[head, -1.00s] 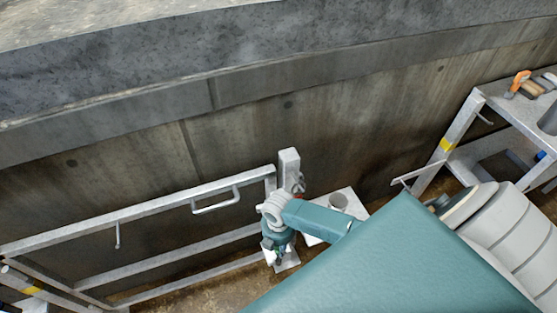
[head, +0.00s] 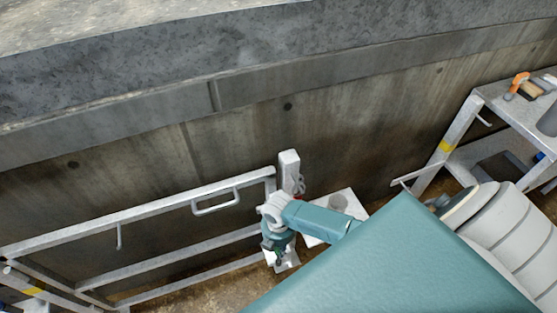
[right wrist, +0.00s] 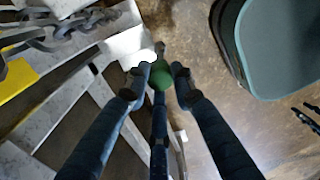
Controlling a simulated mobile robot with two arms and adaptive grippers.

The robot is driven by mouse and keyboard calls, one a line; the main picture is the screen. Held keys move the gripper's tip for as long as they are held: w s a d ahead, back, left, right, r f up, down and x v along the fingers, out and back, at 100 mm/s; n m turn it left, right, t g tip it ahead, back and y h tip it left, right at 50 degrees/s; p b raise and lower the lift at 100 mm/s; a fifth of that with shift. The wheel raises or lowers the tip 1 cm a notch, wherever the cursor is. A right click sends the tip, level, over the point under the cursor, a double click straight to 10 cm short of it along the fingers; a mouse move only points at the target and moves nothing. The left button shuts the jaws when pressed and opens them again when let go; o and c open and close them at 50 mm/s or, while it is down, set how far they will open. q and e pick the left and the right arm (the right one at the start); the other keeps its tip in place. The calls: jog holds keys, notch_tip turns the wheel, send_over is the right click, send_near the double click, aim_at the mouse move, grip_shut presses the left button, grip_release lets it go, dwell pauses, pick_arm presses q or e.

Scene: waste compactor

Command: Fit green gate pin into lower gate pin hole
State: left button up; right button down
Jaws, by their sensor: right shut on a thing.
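My right gripper (head: 279,254) points down beside the gate post (head: 289,168), near the post's foot, in the head view. In the right wrist view my right gripper (right wrist: 160,78) is shut on the green gate pin (right wrist: 160,75), whose rounded green end shows between the fingertips. The rest of the pin is hidden by the fingers. The grey metal gate (head: 150,207) stands left of the post along the wall. The lower gate pin hole cannot be made out; the gripper and arm cover part of the area around the post's foot. My left gripper is out of view.
A pale plate with a grey cylinder (head: 338,201) lies right of the post. A metal shelf (head: 462,125) with tools stands at the right. A concrete wall (head: 330,130) runs behind. A chain (right wrist: 60,28) and yellow-marked metal show at the wrist view's left.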

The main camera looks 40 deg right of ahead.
aim_at(278, 257)
jog(key=shift+f+b, duration=2.95)
jog(key=shift+f, duration=1)
jog(key=shift+f+b, duration=0.2)
jog(key=shift+b, duration=0.1)
jog(key=shift+f, duration=0.2)
jog(key=shift+f+b, duration=0.15)
jog(key=shift+b, duration=0.15)
jog(key=c, duration=1.4)
grip_release()
jog(key=shift+c, duration=0.3)
